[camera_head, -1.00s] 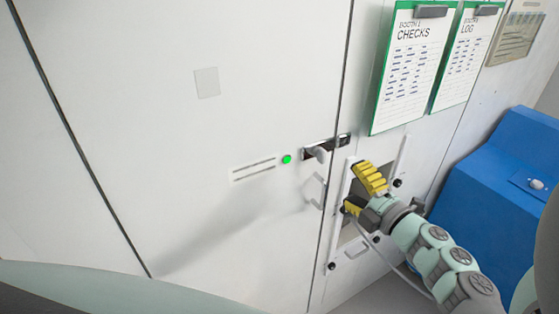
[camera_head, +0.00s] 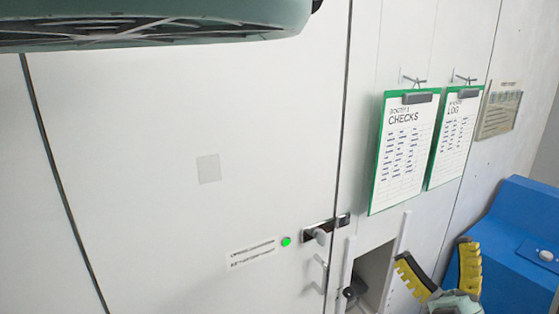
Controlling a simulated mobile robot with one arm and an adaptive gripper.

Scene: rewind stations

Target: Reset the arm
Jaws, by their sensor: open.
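My gripper (camera_head: 436,270) shows at the lower right of the head view. Its two yellow ribbed fingers are spread apart with nothing between them. It is in front of the white cabinet, to the right of a recessed opening (camera_head: 372,272) in the panel. Part of the opening's right side is hidden behind the gripper. The rest of my arm is mostly below the picture.
A latch (camera_head: 321,236) and a green light (camera_head: 286,241) sit on the white cabinet door (camera_head: 190,110). Two green clipboards hang at the right, a checks sheet (camera_head: 404,150) and a log sheet (camera_head: 455,137). A blue unit (camera_head: 510,240) stands far right.

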